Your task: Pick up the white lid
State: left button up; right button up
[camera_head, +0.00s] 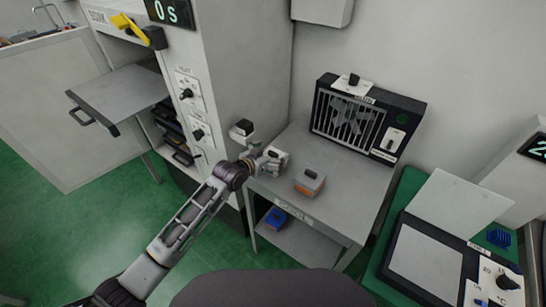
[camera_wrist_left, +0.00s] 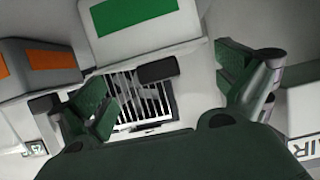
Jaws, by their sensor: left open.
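A white-lidded box with a green patch (camera_wrist_left: 133,17) fills the upper middle of the left wrist view, which looks upside down. Its white lid (camera_wrist_left: 118,60) carries a black knob (camera_wrist_left: 157,69). My left gripper (camera_wrist_left: 168,92) is open, with one finger on each side of the knob and no clear contact. In the head view my left gripper (camera_head: 268,160) is at the left side of the grey table, beside a white object (camera_head: 279,153) that it partly hides. My right gripper is out of view.
An orange-sided box (camera_head: 307,186) with a grey top and black knob stands close by, to the right. A black grilled heater-like unit (camera_head: 366,115) stands at the table's back. A tall cabinet (camera_head: 240,70) borders the table (camera_head: 340,211) on the left. A blue object (camera_head: 276,218) is on the lower shelf.

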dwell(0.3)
pick_arm(q)
jog(key=c, duration=1)
jog(key=shift+r, duration=0.1)
notch_tip(320, 180, up, 10)
dwell(0.6)
